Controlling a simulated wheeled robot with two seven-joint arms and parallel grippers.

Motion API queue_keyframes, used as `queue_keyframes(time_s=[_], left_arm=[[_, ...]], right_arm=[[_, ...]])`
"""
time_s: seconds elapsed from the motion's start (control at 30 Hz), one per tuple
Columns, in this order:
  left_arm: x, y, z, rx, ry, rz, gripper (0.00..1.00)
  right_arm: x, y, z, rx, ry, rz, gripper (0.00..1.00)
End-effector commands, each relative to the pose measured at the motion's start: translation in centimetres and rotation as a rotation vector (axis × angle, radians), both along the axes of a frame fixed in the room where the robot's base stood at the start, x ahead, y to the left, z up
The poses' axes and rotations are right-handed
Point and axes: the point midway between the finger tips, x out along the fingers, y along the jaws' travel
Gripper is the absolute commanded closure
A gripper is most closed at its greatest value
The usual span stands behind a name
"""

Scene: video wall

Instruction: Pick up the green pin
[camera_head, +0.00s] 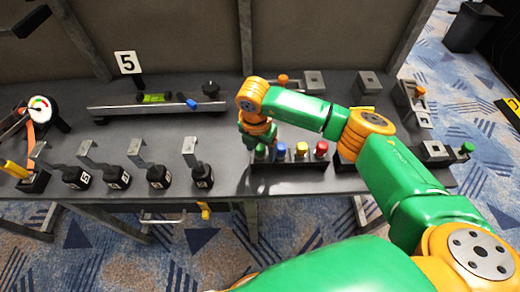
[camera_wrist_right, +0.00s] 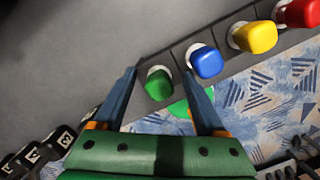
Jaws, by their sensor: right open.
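The green pin (camera_head: 261,152) is the leftmost of a row of coloured pins in a dark rack (camera_head: 288,166) near the table's front edge. In the right wrist view the green pin (camera_wrist_right: 158,84) appears between the two blue fingers of my right gripper (camera_wrist_right: 160,73). The fingers are spread open, with a gap on both sides of the pin. In the head view my right gripper's wrist hangs just above the green pin and partly hides it. I cannot tell how far down the fingertips reach. My left gripper is not in view.
A blue pin (camera_wrist_right: 206,61), a yellow pin (camera_wrist_right: 256,37) and a red pin (camera_wrist_right: 297,13) stand in the same row. Several dark weights with hooks (camera_head: 203,177) stand to the left. A metal rail (camera_head: 160,106) lies behind them.

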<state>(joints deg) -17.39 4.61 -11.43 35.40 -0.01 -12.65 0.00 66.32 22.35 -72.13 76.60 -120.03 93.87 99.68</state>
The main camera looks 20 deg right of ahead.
Motion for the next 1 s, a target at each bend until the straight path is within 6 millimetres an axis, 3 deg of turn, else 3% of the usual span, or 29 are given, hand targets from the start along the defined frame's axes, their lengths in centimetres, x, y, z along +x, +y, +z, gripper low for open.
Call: queue_keyframes(time_s=[0.13,0.17,0.4,0.43,0.73,1.0], left_arm=[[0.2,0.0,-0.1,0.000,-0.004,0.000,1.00],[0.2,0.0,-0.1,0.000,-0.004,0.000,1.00],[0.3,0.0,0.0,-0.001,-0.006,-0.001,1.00],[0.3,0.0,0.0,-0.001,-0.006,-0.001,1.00],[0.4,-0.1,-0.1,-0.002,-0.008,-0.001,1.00],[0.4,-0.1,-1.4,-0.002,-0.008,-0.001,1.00]], right_arm=[[0.0,0.0,0.0,0.001,-0.001,0.000,0.26],[0.0,0.0,0.0,0.001,-0.001,0.000,0.32],[0.0,0.0,0.0,0.001,0.000,0.000,0.96],[0.0,0.0,0.0,0.001,0.000,0.000,1.00],[0.1,0.0,0.4,0.001,-0.002,0.000,1.00],[0.2,0.0,6.9,0.002,-0.007,0.000,1.00]])
